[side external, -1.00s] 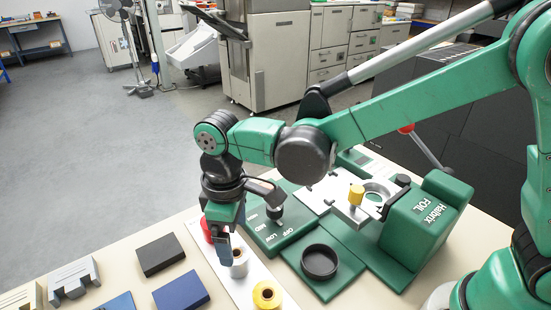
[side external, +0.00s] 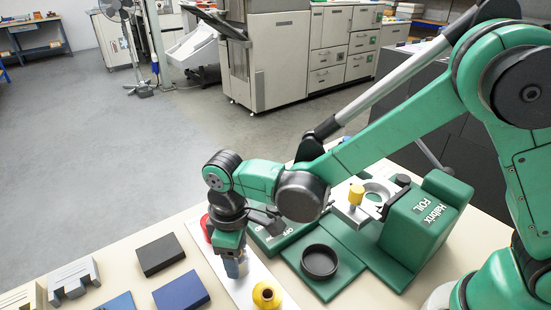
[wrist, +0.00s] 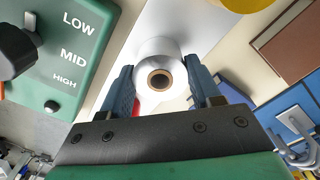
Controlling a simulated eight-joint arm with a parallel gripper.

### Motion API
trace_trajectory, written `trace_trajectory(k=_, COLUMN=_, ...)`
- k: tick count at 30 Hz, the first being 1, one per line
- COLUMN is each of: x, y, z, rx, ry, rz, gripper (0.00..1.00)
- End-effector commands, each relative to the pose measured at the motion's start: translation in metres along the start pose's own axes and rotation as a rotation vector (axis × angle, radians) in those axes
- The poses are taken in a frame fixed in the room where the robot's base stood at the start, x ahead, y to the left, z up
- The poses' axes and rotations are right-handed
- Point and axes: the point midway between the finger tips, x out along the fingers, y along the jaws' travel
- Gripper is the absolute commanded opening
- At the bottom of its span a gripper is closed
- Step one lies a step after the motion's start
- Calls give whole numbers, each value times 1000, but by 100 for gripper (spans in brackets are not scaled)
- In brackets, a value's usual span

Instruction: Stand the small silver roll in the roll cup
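The small silver roll (wrist: 161,54) stands on a pale strip, its brown-cored end facing the wrist camera. In the side view only a grey lower part of it (side external: 238,270) shows under my gripper. My gripper (wrist: 160,88) points down over it, one blue finger on each side. The fingers are very close to the roll; I cannot tell whether they press on it. A round black cup (side external: 320,275), which looks like the roll cup, sits empty on a green plate to the right of my gripper.
A yellow roll (side external: 267,294) stands close in front, and a red roll (side external: 205,228) is just behind my gripper. The green foil machine (side external: 425,225) with a yellow knob (side external: 356,194) stands right. Dark and blue blocks (side external: 181,291) lie left. A dial panel (wrist: 60,60) is close by.

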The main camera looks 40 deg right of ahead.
Motion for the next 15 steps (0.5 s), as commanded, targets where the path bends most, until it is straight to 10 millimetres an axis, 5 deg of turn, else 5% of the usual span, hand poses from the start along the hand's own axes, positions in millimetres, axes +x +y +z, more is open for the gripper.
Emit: trace_trajectory(k=15, x=-30, y=0, z=0, rx=0, ry=0, rz=0, gripper=10)
